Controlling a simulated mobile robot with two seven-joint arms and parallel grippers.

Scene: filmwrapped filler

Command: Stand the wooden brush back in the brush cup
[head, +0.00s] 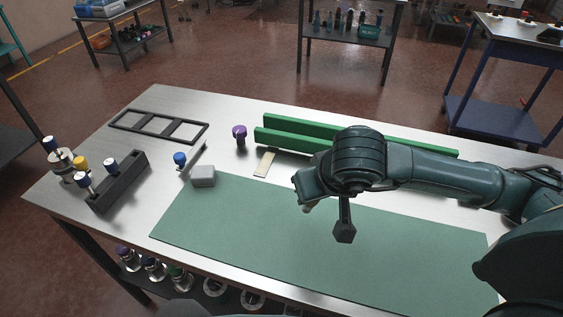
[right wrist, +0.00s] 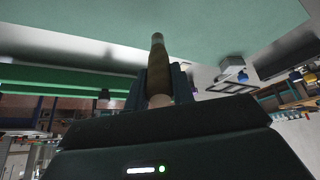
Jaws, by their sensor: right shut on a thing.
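My right gripper (right wrist: 159,84) is shut on the wooden brush (right wrist: 157,58), a brown stick-like piece with a paler round part between the fingers. The brush points away from the wrist, over the green mat. I cannot single out the brush cup with certainty. My left gripper is not in view.
The green mat (head: 215,225) is mostly clear. A light grey block (head: 203,176), a blue-knobbed tool (head: 180,158), a purple-topped piece (head: 240,132) and a flat wooden strip (head: 265,162) lie behind it.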

